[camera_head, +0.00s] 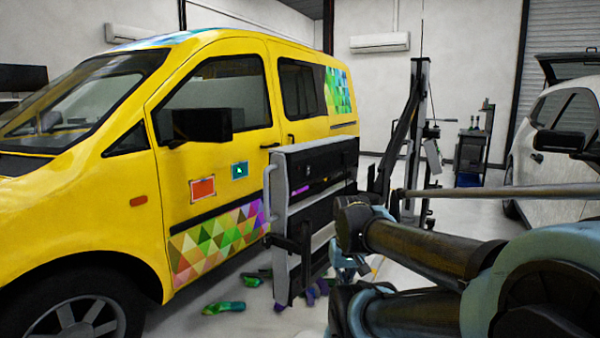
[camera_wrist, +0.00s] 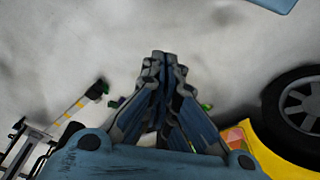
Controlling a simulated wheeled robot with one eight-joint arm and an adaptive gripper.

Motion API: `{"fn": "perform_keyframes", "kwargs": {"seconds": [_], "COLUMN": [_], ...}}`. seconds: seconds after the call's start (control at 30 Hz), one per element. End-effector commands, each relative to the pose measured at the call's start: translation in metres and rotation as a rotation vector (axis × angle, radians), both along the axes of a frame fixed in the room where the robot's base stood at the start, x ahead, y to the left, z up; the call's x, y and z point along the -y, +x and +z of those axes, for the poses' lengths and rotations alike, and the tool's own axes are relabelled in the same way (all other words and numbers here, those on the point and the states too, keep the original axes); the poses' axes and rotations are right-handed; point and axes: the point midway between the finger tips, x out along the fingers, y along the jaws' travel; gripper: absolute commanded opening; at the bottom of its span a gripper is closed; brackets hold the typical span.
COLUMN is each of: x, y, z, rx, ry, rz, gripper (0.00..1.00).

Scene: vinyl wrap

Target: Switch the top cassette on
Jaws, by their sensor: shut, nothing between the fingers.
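A lamp-like unit with grey edges and dark panels stands beside the yellow van in the head view. Its upper panel (camera_head: 325,165) looks like the top cassette, and a second panel (camera_head: 312,218) sits below it. I cannot make out a switch or whether anything is lit. My gripper (camera_wrist: 163,62) is shut and empty in the wrist view, with its fingertips together above the pale floor. The cassettes are not clear in the wrist view.
The yellow van (camera_head: 215,165) stands close at left; its wheel (camera_wrist: 298,112) shows in the wrist view. A dark upright stand (camera_head: 420,130) rises behind the unit. A white car (camera_head: 560,150) is at right.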

Motion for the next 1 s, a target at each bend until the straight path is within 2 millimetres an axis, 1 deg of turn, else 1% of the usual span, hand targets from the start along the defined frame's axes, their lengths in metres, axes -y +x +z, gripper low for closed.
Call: {"fn": "perform_keyframes", "kwargs": {"seconds": [0.37,0.4,0.43,0.53,0.67,0.77,0.9,1.0], "x": [0.0,-0.001,-0.002,-0.008,-0.023,-0.037,-0.053,-0.062], "y": [0.0,-0.007,-0.007,0.0,0.018,0.038,0.07,0.095], "z": [0.0,0.004,0.005,0.01,0.021,0.032,0.05,0.063], "rx": [0.0,0.009,0.011,0.008,0.002,0.001,0.005,0.013], "ry": [0.001,0.005,0.01,0.048,0.149,0.251,0.396,0.501], "rz": [-0.001,-0.002,-0.005,-0.022,-0.066,-0.107,-0.162,-0.199], "gripper": [0.0,0.0,0.0,0.0,0.0,0.0,0.0,0.0]}}
